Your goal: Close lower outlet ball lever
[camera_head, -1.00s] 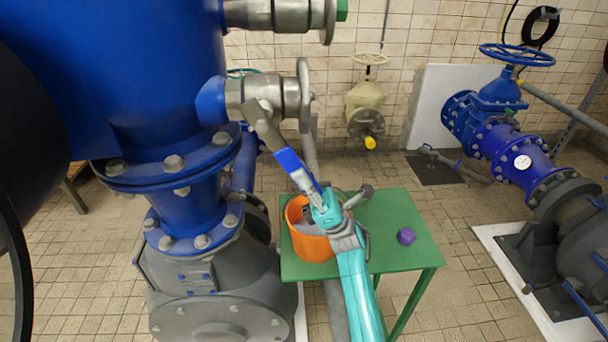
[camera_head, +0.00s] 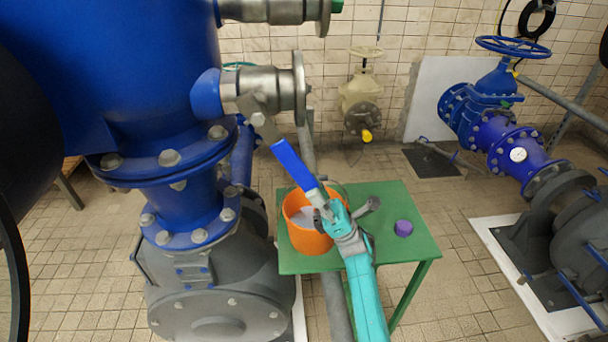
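The lower outlet ball valve (camera_head: 262,92) is a grey metal body on a short blue stub at the left. Its lever has a grey arm (camera_head: 258,119) and a blue handle (camera_head: 293,163), slanting down to the right, at an angle to the pipe's line. My gripper (camera_head: 321,199), on my teal arm, is at the lower end of the blue handle, in front of an orange bucket. It overlaps or meets the handle's end; I cannot tell whether they touch. The fingers are small and partly hidden, so their opening is unclear.
The orange bucket (camera_head: 295,238) and a purple object (camera_head: 403,228) stand on a green table (camera_head: 410,248) below my gripper. Another grey valve (camera_head: 285,12) is above. The large blue vessel (camera_head: 110,70) fills the left. Open floor lies right of the table.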

